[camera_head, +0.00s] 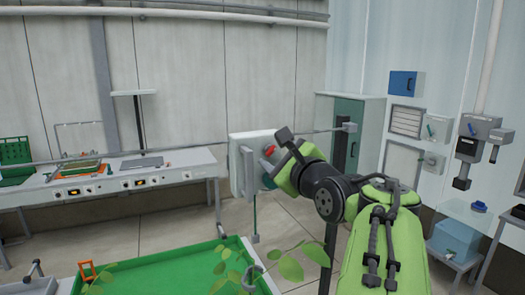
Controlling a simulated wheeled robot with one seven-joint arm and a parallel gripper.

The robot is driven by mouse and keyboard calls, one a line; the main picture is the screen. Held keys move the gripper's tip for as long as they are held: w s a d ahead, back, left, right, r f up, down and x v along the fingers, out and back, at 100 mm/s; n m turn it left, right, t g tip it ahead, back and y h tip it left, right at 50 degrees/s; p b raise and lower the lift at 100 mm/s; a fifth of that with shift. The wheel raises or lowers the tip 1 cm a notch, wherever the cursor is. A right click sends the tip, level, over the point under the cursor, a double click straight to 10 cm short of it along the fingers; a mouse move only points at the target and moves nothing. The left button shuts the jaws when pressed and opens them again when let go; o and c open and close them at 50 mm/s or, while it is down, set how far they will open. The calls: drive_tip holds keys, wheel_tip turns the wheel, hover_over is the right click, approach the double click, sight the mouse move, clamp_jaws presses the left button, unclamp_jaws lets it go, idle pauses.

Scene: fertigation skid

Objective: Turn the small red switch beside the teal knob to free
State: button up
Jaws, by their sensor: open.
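A pale box (242,138) stands in the middle of the view, with a grey plate or handle on its front. The small red switch (270,149) shows at the box's right side, close to my gripper. A bit of teal (268,182), likely the teal knob, shows lower down, mostly hidden behind my gripper. My gripper (275,162) is open at the box's right side, its wrist reaching in from the right. I cannot tell whether its fingers touch the switch or the knob. The switch's setting is too small to read.
A green-topped table (170,272) with an orange frame (87,270) and leafy plants (290,268) lies in front below. A long bench (110,184) runs along the left wall. A green cabinet (347,125) stands behind my arm. Blue and grey wall boxes are at right.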

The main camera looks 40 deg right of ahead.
drive_tip(key=shift+w, duration=0.45)
drive_tip(key=shift+s, duration=0.1)
drive_tip(key=c, duration=1.1)
drive_tip(key=shift+o, duration=0.2)
